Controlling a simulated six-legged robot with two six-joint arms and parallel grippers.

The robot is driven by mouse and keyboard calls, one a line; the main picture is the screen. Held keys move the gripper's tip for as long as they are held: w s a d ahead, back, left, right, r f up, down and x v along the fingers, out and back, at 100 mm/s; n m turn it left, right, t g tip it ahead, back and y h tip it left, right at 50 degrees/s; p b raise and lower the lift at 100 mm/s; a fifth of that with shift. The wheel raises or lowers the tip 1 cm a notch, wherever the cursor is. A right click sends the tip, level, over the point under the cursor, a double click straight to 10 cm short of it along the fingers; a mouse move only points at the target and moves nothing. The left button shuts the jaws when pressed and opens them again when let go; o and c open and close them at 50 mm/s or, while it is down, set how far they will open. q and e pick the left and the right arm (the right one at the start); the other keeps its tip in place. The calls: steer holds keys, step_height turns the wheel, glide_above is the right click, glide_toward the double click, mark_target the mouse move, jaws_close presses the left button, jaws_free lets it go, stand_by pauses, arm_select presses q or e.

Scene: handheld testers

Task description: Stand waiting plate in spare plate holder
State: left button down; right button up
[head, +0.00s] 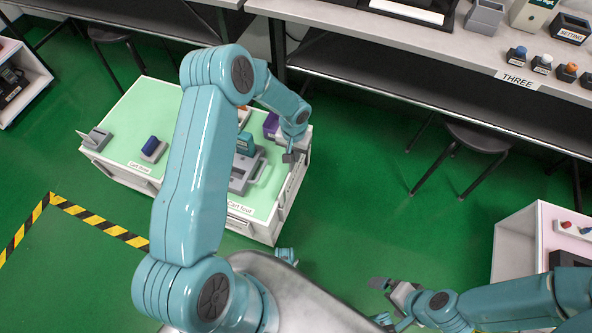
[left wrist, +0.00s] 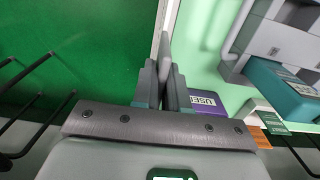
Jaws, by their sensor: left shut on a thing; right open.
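My left gripper (head: 288,157) is over the right edge of the green-topped cart (head: 205,205). In the left wrist view, its fingers (left wrist: 164,88) are shut on a thin grey plate (left wrist: 165,52), seen nearly edge-on and standing out beyond the fingertips. In the head view I cannot clearly make out the plate. A small grey holder (head: 96,138) with a slanted face stands at the cart's left corner; I cannot tell whether it is the spare plate holder. My right gripper (head: 389,287) is open and empty above the floor, away from the cart.
On the cart are a grey and teal tester (head: 243,172), a blue-topped block (head: 153,148) and a purple box (head: 271,122), marked "USED" in the left wrist view (left wrist: 208,101). A bench labelled "THREE" (head: 517,80) and a stool (head: 478,138) stand to the right. Green floor lies between.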

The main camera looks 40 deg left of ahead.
mark_target(295, 167)
arm_select(q)
step_height(295, 167, down, 9)
steer(key=shift+w+r+b, duration=0.1)
steer(key=shift+w+b, duration=0.05)
steer(key=shift+b, duration=0.7)
steer(key=c, duration=1.2)
jaws_free()
steer(key=shift+d, duration=0.1)
steer(key=shift+o, duration=0.2)
